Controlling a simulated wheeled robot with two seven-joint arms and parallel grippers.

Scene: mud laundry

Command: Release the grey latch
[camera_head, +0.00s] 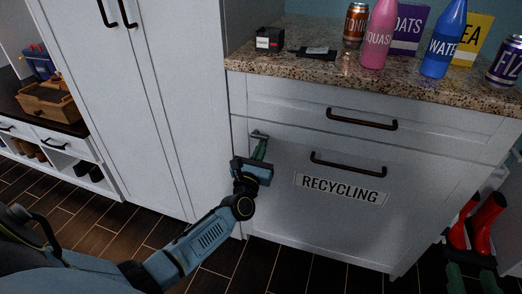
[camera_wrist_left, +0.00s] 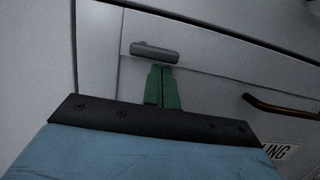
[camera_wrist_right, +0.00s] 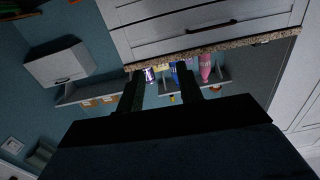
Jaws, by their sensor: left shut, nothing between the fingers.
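The grey latch (camera_wrist_left: 155,53) is a small horizontal bar on the white front of the recycling drawer, near its upper left corner. It shows small in the head view (camera_head: 258,134), just above my left fingertips. My left gripper (camera_head: 261,146) has its green fingers closed together, pointing at the latch. In the left wrist view the fingertips (camera_wrist_left: 161,70) lie just below the bar; whether they touch it I cannot tell. The recycling drawer (camera_head: 270,215) looks closed. My right gripper (camera_wrist_right: 160,88) is open and empty, away from the latch; its fingertips show at the head view's lower right (camera_head: 471,278).
The recycling drawer's dark handle (camera_head: 347,165) is right of the latch, above the RECYCLING label (camera_head: 340,188). Bottles and cans stand on the granite counter (camera_head: 300,70) above. A tall white cabinet (camera_head: 150,100) is to the left. Red boots (camera_head: 485,220) stand at right.

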